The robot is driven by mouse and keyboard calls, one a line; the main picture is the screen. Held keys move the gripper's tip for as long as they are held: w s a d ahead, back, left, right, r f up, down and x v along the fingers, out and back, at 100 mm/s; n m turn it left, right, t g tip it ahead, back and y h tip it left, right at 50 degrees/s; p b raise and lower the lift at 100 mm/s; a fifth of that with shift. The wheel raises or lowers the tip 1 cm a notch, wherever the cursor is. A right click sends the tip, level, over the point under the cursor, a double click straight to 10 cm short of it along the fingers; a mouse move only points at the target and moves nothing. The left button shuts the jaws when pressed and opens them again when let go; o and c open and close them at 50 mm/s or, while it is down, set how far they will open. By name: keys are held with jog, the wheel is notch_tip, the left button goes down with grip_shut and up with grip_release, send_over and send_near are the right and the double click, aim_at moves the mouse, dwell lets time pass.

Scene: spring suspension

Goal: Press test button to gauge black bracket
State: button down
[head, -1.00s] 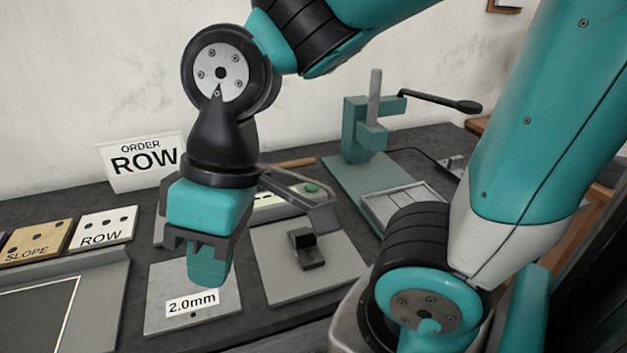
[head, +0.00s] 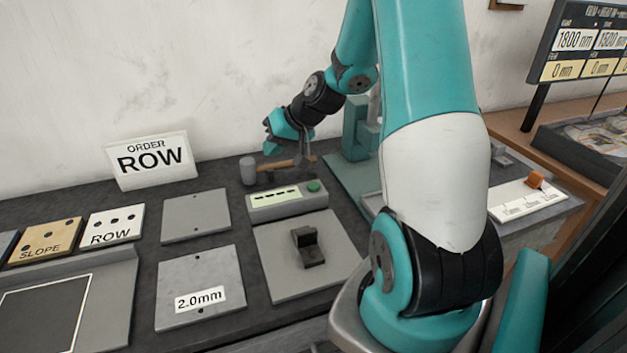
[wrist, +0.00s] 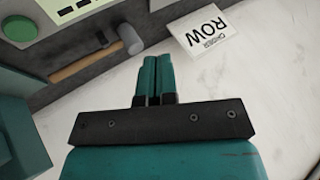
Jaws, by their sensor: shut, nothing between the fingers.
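The black bracket (head: 308,248) sits on a grey square plate (head: 345,262) in the head view. The button also shows at the top left of the wrist view (wrist: 18,27). My gripper (head: 272,135) is raised behind the tester box, close to the wall, above the mallet. In the wrist view its two fingers (wrist: 154,62) are together with nothing between them, apart from the button.
A mallet (head: 284,163) lies behind the tester. A teal press (head: 354,133) stands to its right, partly hidden by my arm. Left are a 2.0mm plate (head: 221,262), ROW and SLOPE tiles, and the ORDER ROW sign (head: 155,181). A numbered board (head: 585,55) is far right.

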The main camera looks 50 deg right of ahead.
aim_at(315, 184)
jog(key=s+d+f+m+h, duration=0.1)
jog(key=d+f, duration=0.1)
jog(key=d, duration=0.4)
jog(key=s+d+f+m+t+h, duration=0.1)
jog(key=d+m, duration=0.1)
jog(key=d, duration=0.4)
jog(key=shift+s+d+f+m+t+h+p, duration=0.15)
jog(key=shift+s+f+m+t+h+p, duration=0.15)
jog(key=shift+f, duration=0.05)
jog(key=shift+f, duration=0.15)
notch_tip(315, 184, down, 9)
jog(key=b, duration=0.6)
jog(key=shift+r, duration=0.2)
jog(key=shift+b, duration=0.3)
dwell(0.5)
jog(key=shift+f+b, duration=0.35)
jog(key=shift+f, duration=0.05)
jog(key=shift+f+b, duration=0.45)
jog(key=shift+f, duration=0.05)
dwell(0.5)
jog(key=shift+r, duration=0.1)
jog(key=shift+r+p, duration=0.65)
jog(key=shift+r, duration=0.2)
